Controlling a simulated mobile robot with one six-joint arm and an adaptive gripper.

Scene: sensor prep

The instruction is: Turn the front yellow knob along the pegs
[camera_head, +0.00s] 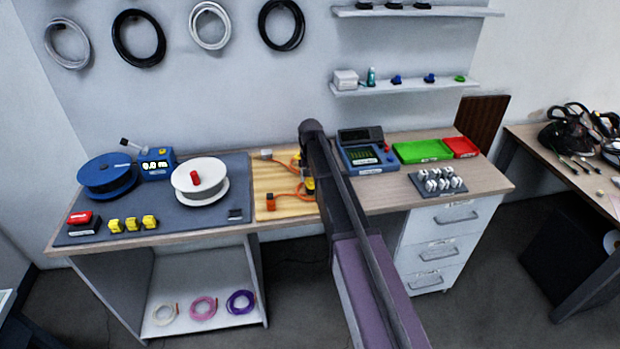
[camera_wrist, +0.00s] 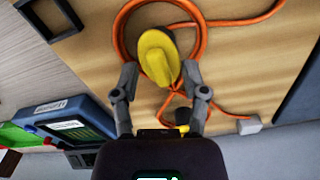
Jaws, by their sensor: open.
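In the wrist view, a yellow knob (camera_wrist: 157,58) sits between the fingertips of my open gripper (camera_wrist: 160,76), with a finger on each side. I cannot tell whether the fingers touch it. An orange cable (camera_wrist: 203,40) loops around the knob on the wooden board (camera_wrist: 245,75). A second, smaller yellow piece (camera_wrist: 182,117) shows between the finger bases, partly hidden. In the head view, my arm covers much of the board (camera_head: 272,183), and a bit of yellow (camera_head: 309,184) shows beside it. The pegs cannot be made out clearly.
A blue device (camera_head: 365,152) stands right of the board, with a green tray (camera_head: 422,151) and a red tray (camera_head: 460,147) beyond it. A grey mat (camera_head: 140,222) with a white spool (camera_head: 200,190) and a blue spool (camera_head: 108,185) lies to the left. An orange connector (camera_head: 271,202) is at the board's front.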

